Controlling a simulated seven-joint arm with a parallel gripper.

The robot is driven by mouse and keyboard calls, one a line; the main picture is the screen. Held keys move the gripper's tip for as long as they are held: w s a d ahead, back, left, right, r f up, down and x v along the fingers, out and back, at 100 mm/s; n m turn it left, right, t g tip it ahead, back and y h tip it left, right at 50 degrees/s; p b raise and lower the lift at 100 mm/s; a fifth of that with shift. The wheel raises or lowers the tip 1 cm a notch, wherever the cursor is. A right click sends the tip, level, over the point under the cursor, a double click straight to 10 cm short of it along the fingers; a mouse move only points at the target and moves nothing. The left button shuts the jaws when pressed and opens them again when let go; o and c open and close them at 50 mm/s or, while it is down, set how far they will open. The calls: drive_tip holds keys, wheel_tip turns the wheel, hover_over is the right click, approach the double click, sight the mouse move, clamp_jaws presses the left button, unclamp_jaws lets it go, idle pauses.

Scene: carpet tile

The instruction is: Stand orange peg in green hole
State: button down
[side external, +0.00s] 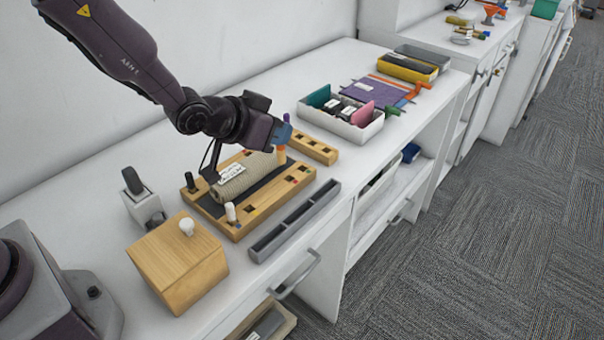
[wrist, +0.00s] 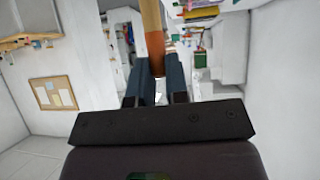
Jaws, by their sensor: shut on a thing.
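My gripper (side external: 281,138) is shut on the orange peg (side external: 281,154), which points down from the fingers over the right back part of the wooden board (side external: 262,213). In the wrist view the peg (wrist: 153,32) shows between the dark blue fingers, its orange end nearest the palm and its pale wood part beyond. I cannot tell whether the peg's lower end touches the board. The board has dark holes, with red marks by some. No green-marked hole can be made out; the arm and a woven roll hide part of the board.
The woven roll (side external: 245,177) lies across the board. A black peg (side external: 191,181) and a white peg (side external: 231,212) stand on it. A narrow wooden block (side external: 314,148), grey tray (side external: 293,222), lidded wooden box (side external: 178,265) and white bin (side external: 341,120) are nearby.

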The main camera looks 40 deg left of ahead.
drive_tip(key=s+a+n+y, duration=0.2)
drive_tip(key=a+n+y, duration=0.1)
drive_tip(key=a, duration=0.2)
drive_tip(key=d+x, duration=0.1)
drive_tip(key=x, duration=0.9)
drive_tip(key=d+f+x, duration=0.1)
drive_tip(key=x, duration=0.4)
drive_tip(key=shift+d+f, duration=0.15)
drive_tip(key=shift+d, duration=0.2)
drive_tip(key=shift+w+f, duration=0.2)
drive_tip(key=shift+w, duration=0.05)
drive_tip(key=shift+w+f, duration=0.2)
drive_tip(key=shift+f, duration=1.5)
drive_tip(key=shift+f, duration=0.15)
drive_tip(key=c, duration=1.1)
unclamp_jaws()
